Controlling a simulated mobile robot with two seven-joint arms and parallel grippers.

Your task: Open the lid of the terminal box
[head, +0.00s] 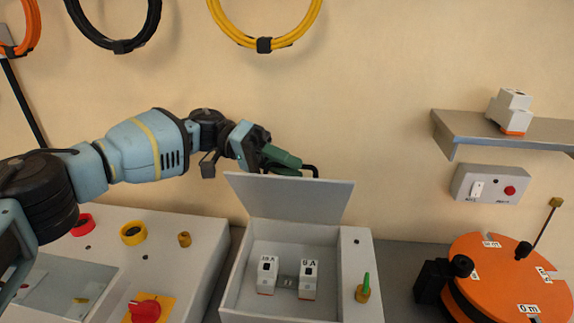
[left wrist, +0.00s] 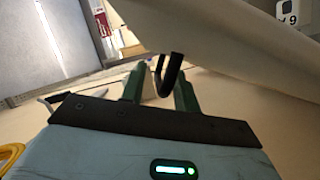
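The terminal box (head: 232,292) stands in the middle of the head view. Its grey lid (head: 290,198) is raised and tilted back, leaving the inside uncovered. A black looped handle (head: 312,169) shows at the lid's upper edge. My left gripper (head: 285,160) is at that edge, its green fingers beside the handle. In the left wrist view the handle (left wrist: 170,75) reaches between the fingers, which stand apart with a gap; firm contact cannot be seen. The lid's pale underside (left wrist: 235,45) fills the upper right there. My right gripper is not in view.
Two breakers, one (head: 267,274) and another (head: 309,279), sit inside the box. A green-tipped post (head: 364,288) stands on its right side. A control console (head: 190,225) is at left, an orange disc (head: 490,270) at right. A shelf (head: 470,130) juts from the wall.

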